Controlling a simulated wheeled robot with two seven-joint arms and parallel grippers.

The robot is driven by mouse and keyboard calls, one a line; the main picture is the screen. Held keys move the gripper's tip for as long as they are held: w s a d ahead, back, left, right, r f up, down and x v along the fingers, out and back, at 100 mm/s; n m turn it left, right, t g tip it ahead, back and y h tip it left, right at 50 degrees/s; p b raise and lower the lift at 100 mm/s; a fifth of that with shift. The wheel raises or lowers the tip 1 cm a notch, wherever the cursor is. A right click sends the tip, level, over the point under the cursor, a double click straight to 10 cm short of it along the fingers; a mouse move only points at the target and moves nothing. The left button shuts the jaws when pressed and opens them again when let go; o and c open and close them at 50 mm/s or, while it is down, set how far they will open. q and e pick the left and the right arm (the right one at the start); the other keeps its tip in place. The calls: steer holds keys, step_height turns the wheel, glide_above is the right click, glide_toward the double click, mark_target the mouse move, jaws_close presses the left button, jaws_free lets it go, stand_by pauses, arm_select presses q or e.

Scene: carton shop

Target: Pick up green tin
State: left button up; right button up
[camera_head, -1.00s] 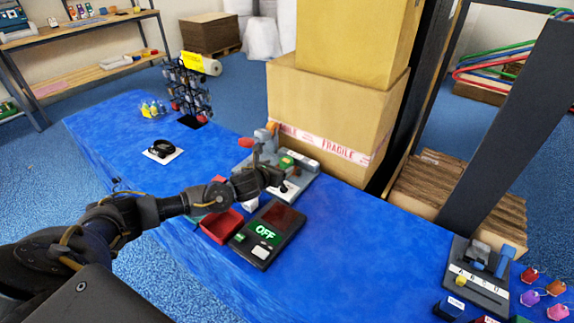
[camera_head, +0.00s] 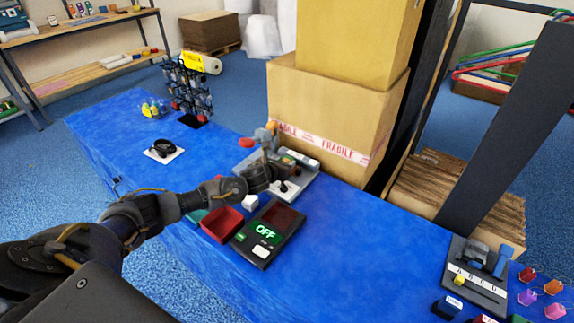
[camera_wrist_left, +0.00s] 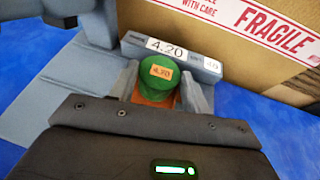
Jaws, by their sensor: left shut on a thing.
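The green tin (camera_wrist_left: 156,84), with an orange 4.20 label on top, shows in the left wrist view in front of a grey device with a white 4.20 strip (camera_wrist_left: 166,47). My left gripper (camera_wrist_left: 160,100) is shut on the tin, with a grey finger on each side. In the head view my left gripper (camera_head: 268,178) reaches over the grey device (camera_head: 303,180). The tin is mostly hidden there. I cannot tell whether it is lifted clear of the device. My right gripper is not in view.
Taped cartons (camera_head: 325,115) stand close behind the device. A red tray (camera_head: 222,226) and a dark panel reading OFF (camera_head: 268,238) lie nearer. A wire rack (camera_head: 190,90) stands at the left end of the blue table (camera_head: 345,240). Its right middle part is clear.

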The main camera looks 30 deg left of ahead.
arm_select(q)
steer(key=shift+c, duration=1)
steer(key=shift+r, duration=0.1)
